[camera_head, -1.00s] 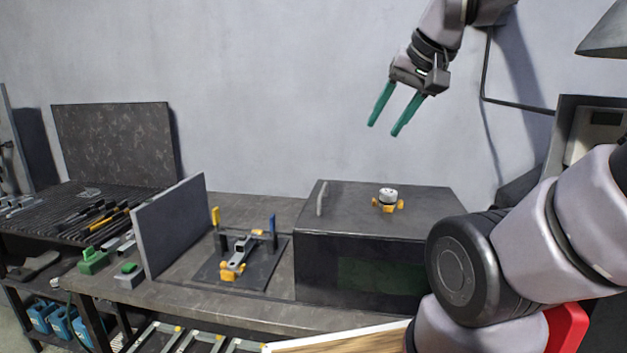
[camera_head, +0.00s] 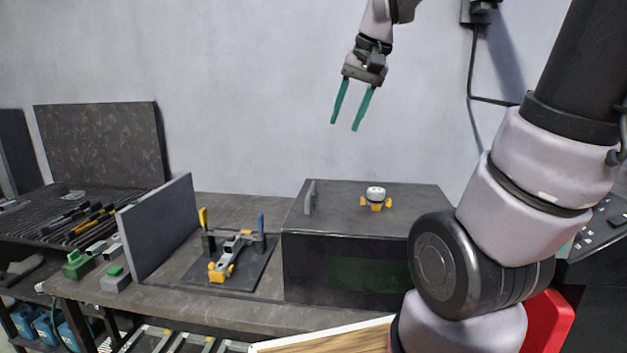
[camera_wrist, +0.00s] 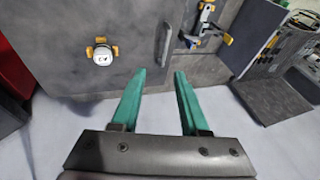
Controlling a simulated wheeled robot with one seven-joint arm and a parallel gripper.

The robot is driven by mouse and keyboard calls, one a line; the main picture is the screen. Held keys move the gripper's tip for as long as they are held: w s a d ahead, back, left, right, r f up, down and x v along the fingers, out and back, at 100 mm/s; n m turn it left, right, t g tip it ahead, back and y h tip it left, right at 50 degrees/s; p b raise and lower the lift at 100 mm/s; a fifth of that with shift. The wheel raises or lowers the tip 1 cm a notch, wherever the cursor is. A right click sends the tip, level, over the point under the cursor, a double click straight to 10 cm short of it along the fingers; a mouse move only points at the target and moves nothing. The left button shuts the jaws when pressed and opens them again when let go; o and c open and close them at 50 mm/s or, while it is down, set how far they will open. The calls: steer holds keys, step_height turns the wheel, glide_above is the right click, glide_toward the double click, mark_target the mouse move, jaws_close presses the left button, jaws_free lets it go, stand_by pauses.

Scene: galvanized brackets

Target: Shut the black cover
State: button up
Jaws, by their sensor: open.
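A dark grey-black box (camera_head: 340,268) stands on the bench, with a flat top (camera_head: 345,215) that looks level and flush. A bar handle (camera_head: 310,197) stands near the top's left edge, and a white-and-orange round piece (camera_head: 375,197) sits towards the back. The box top also shows in the wrist view (camera_wrist: 62,52), with the handle (camera_wrist: 164,44). I cannot tell for sure whether this top is the black cover. My gripper (camera_head: 345,126) is open and empty, its green fingers pointing down, above and behind the box. In the wrist view the gripper (camera_wrist: 160,71) is clear of the handle.
Left of the box, a bracket fixture (camera_head: 232,255) with yellow and blue uprights sits on a dark plate. A grey panel (camera_head: 165,225) stands upright beside it. A speckled dark panel (camera_head: 100,145) stands behind a tool tray. The wall is close behind the bench.

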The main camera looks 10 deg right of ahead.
mark_target(312, 186)
steer(key=w+a+f+g, duration=0.2)
steer(key=w+f+g, duration=0.2)
steer(key=w+f, duration=0.65)
steer(key=f, duration=0.2)
steer(key=w+a+f, duration=0.1)
steer(key=f, duration=0.1)
steer(key=w+a+f, duration=0.1)
steer(key=f, duration=0.2)
steer(key=shift+f, duration=0.3)
jaws_close()
stand_by(0.9)
